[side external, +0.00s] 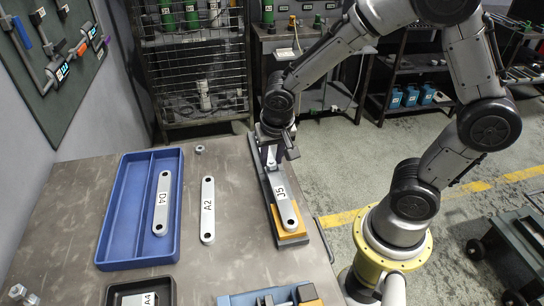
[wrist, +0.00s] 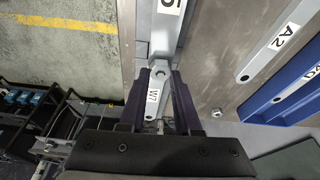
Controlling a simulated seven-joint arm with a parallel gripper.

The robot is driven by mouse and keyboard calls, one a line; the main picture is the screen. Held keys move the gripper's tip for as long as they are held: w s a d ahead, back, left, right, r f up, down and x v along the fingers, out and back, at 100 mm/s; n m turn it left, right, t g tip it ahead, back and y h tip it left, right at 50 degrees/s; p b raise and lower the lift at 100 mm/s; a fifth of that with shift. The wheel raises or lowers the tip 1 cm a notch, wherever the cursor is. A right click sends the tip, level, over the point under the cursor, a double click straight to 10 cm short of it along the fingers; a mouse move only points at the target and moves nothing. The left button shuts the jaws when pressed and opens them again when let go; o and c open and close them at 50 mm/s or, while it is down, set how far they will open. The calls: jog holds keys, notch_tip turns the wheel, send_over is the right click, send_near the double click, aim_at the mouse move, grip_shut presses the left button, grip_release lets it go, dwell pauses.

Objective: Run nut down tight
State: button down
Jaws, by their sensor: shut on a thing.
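A grey bracket labelled J5 (side external: 279,194) lies along a dark fixture with orange blocks at the table's right edge; part of it also shows at the top of the wrist view (wrist: 166,35). My gripper (side external: 272,150) is over the bracket's far end. In the wrist view its two dark fingers (wrist: 160,88) are shut on a grey wrench labelled W7 (wrist: 154,97). The wrench's head is at the bracket's end, with a round hole or nut visible there. I cannot tell whether the head is around a nut. In the side view the fingers hide this spot.
A bracket labelled A2 (side external: 208,224) lies on the table (side external: 235,190). A blue tray (side external: 112,222) holds bracket D4 (side external: 161,215). A small nut-like piece (side external: 200,149) lies behind A2. A dark tray with A4 (side external: 142,299) and a blue container (side external: 240,300) are at the front.

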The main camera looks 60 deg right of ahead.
jog(key=m+g, duration=0.1)
jog(key=m, duration=0.3)
jog(key=shift+s+a+f+m+h, duration=0.1)
jog(key=shift+m+h, duration=0.2)
jog(key=m, duration=0.2)
jog(key=m+g, duration=0.1)
jog(key=m, duration=0.2)
jog(key=shift+g, duration=0.3)
jog(key=m+g, duration=0.1)
jog(key=m, duration=0.4)
jog(key=shift+f, duration=0.1)
jog(key=m+g, duration=0.1)
jog(key=m, duration=0.3)
jog(key=shift+s+m+y, duration=0.15)
jog(key=shift+m+y, duration=0.15)
jog(key=shift+y, duration=0.1)
jog(key=c, duration=0.8)
grip_release()
jog(key=shift+w, duration=0.2)
